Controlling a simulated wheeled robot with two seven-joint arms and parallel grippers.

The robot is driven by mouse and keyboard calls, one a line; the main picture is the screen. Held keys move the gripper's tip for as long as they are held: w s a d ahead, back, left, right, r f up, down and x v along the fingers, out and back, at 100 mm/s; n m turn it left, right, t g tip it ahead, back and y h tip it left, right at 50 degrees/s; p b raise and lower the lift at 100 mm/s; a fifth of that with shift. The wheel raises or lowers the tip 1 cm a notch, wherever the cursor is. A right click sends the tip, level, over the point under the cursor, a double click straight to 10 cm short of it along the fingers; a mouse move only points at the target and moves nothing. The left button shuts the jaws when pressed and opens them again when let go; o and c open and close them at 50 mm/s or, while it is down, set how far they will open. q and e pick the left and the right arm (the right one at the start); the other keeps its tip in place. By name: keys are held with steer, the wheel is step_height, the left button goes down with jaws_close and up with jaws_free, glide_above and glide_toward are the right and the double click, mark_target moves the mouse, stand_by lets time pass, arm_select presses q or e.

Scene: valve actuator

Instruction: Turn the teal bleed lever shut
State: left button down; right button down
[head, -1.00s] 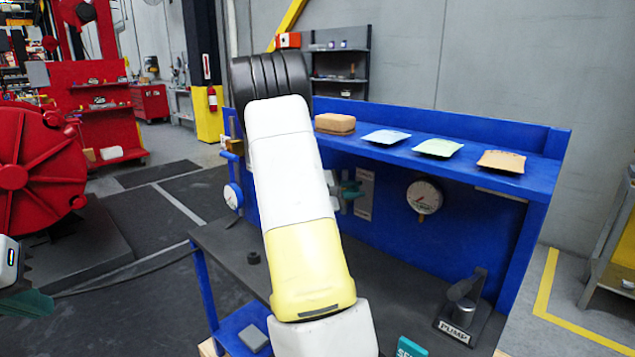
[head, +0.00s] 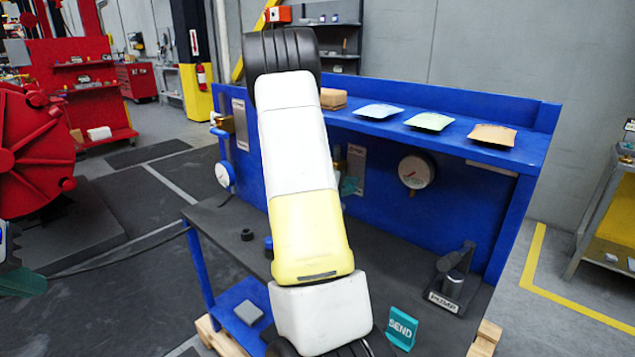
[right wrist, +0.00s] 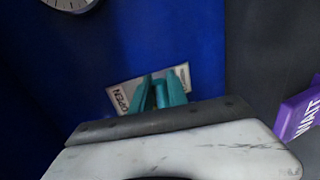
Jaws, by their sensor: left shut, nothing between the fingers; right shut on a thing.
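The teal bleed lever (right wrist: 161,93) is in the right wrist view, in front of a light plate (right wrist: 122,98) on the blue panel that reads OPEN. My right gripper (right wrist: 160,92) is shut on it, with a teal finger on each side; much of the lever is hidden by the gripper. In the head view my right arm covers most of this spot, and only a bit of teal shows beside the arm; I cannot tell whether it is lever or finger. My left gripper (head: 14,278) is at the far left edge, partly cut off, shut and empty, away from the bench.
The blue bench has a dark top (head: 390,255), with a pump block (head: 452,285) and a teal SEND sign (head: 402,328). A gauge (head: 416,171) is on the panel. Packets (head: 430,121) lie on the shelf (head: 455,142). A purple WAIT sign (right wrist: 300,115) stands right in the wrist view.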

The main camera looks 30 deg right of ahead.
steer(key=shift+f, duration=0.2)
steer(key=c, duration=1.3)
jaws_free()
steer(key=shift+r, duration=0.1)
steer(key=shift+v, duration=3.95)
